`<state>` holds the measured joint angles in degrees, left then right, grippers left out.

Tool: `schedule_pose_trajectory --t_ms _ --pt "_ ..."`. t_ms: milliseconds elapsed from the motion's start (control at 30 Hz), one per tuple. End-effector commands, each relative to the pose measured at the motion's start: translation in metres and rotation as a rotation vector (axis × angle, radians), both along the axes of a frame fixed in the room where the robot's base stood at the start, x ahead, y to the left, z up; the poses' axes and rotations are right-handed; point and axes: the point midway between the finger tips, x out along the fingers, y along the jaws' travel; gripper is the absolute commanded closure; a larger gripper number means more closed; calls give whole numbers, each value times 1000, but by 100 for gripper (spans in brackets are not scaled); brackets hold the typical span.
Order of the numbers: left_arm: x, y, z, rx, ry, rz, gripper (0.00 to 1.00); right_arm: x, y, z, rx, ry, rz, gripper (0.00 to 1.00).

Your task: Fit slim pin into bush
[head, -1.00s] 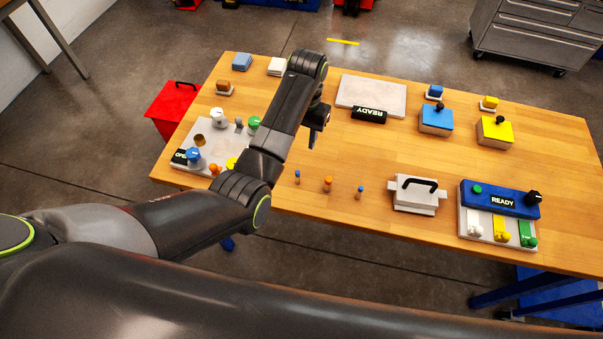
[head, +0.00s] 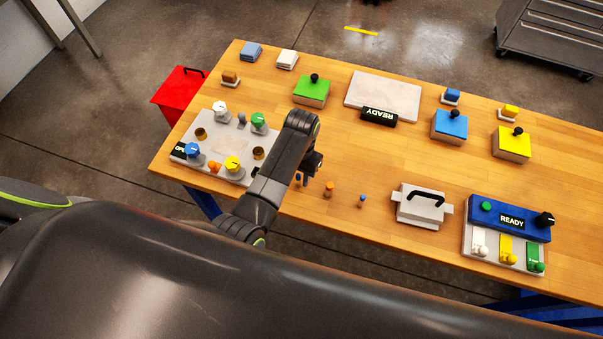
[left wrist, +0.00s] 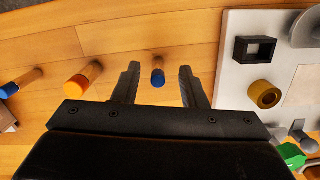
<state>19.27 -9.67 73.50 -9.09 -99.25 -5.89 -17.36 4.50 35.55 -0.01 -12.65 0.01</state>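Three pins stand on the wood near the table's front edge. A slim pin with a blue top (left wrist: 158,77) lies between my left gripper's fingers in the left wrist view; it is partly hidden in the head view (head: 298,181). A thicker orange pin (head: 328,188) and another slim blue-topped pin (head: 362,200) stand to its right. My left gripper (head: 308,174) is open, its fingers (left wrist: 160,70) apart on either side of the first pin, with gaps. A brass bush (head: 258,153) is on the grey board (head: 226,128), left of the gripper; another brass bush (head: 201,134) is farther left.
The board also carries coloured knobs and a dark square socket (left wrist: 255,48). Right of the pins are a grey handled block (head: 420,206) and a blue READY box (head: 508,217). A green block (head: 311,92) stands behind the arm. The table centre is clear.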

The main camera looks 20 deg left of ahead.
Motion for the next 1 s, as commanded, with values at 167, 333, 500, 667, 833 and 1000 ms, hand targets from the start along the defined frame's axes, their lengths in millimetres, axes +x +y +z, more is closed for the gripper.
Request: schedule_pose_trajectory --t_ms 167,333,500,667,833,1000 --pt "-5 2 -7 0 -2 1 61 6 0 0 1 -7 2 64" --pt "-5 2 -7 0 -1 1 64 8 0 0 0 -11 2 64" --pt "-5 2 -7 0 -1 1 86 0 0 0 0 -1 0 64" --pt "-5 2 -7 0 -1 1 100 -2 0 0 0 3 0 64" --pt "-5 2 -7 0 -1 1 100 1 0 0 0 -1 0 64" --pt "0 0 0 0 -2 0 100 3 -2 0 -2 -4 1 64"
